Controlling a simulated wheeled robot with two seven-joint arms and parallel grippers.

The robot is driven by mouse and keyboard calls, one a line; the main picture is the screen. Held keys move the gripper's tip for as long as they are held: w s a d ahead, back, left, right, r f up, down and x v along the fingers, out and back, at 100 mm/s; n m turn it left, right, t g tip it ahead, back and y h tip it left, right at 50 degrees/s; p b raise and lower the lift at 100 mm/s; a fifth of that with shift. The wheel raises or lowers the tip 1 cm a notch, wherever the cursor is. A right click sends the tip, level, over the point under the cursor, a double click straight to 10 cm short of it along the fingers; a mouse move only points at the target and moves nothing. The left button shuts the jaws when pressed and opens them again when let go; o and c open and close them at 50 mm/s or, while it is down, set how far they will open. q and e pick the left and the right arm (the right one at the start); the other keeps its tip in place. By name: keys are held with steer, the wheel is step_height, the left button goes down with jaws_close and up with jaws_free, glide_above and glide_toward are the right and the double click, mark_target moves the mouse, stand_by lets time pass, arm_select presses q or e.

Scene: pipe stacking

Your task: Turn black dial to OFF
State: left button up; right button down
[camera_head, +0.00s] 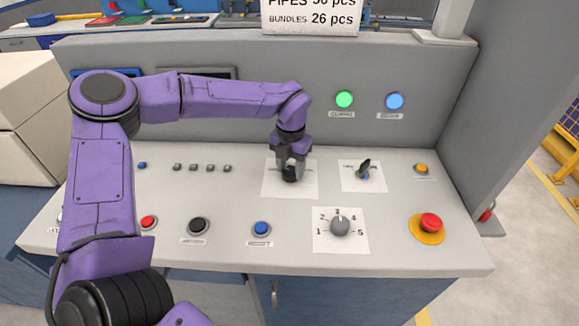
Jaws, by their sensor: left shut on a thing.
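My left gripper (291,168) comes down on the console's white label plate (303,188) and is shut on the black dial (289,175). Only a small dark part of this dial shows below the fingers. The gripper hides most of the plate's lettering, so I cannot read the dial's position. A second black switch (364,167) with a tilted handle stands on another white plate to the right. My right gripper is not in view.
A grey numbered knob (340,226) sits in front, with a blue button (261,229) left of it and a red emergency button (431,223) at the right. Green (344,99) and blue (394,101) lamps are on the upright panel.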

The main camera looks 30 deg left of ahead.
mark_target(290, 170)
arm_select(q)
steer(key=shift+s+f, duration=0.15)
steer(key=shift+f, duration=0.05)
steer(key=o, duration=1.1)
steer(key=shift+c, duration=0.2)
steer(key=shift+r, duration=0.1)
steer(key=shift+r, duration=0.1)
steer(key=shift+r, duration=0.4)
step_height(290, 170, up, 10)
steer(key=b, duration=0.1)
steer(key=shift+f, duration=0.2)
